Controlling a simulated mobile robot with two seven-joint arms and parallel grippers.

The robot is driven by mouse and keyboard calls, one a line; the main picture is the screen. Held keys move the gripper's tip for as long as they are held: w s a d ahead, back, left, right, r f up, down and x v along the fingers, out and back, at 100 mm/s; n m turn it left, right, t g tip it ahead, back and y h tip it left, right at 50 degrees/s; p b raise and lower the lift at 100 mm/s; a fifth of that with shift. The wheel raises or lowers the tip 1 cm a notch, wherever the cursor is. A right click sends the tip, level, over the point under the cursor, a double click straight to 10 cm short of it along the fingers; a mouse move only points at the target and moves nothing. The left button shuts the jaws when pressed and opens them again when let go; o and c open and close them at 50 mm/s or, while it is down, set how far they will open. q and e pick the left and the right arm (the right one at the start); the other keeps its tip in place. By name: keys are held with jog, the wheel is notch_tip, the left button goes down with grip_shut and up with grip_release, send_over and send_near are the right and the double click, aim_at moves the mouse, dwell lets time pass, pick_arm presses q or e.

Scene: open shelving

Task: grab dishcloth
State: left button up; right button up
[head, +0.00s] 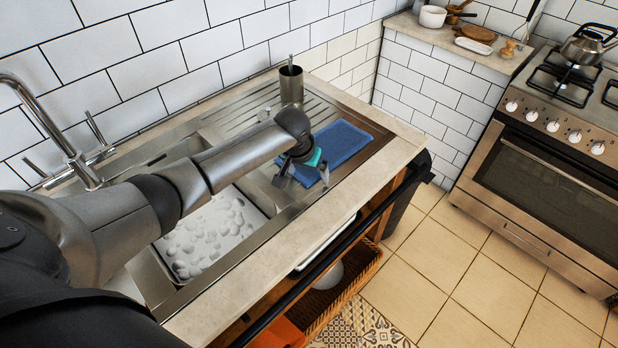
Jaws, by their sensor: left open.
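A blue dishcloth (342,146) lies flat on the metal drainboard (372,149) to the right of the sink. My left gripper (304,182) is over the near left part of the cloth, with its jaws open. One finger overlaps the cloth's near edge in the head view; I cannot tell whether it touches. A small teal patch shows at the gripper, between it and the cloth. My right gripper is not in view.
A metal cup (291,84) stands behind the cloth near the tiled wall. The sink basin (215,235) with suds lies under my left arm. A tall faucet (62,140) stands at left. Open shelves with a wicker basket (345,285) are below the counter. A stove (545,170) stands right.

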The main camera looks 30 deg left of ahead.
pick_arm(q)
jog(key=shift+w+f+b, duration=0.15)
jog(key=shift+f+b, duration=0.35)
jog(key=shift+r, duration=0.1)
jog(key=shift+c, duration=0.7)
jog(key=c, duration=1.4)
jog(key=shift+r+p, duration=0.1)
jog(key=shift+p, duration=0.2)
grip_shut()
notch_tip(320, 180, up, 12)
jog(key=p, duration=1.3)
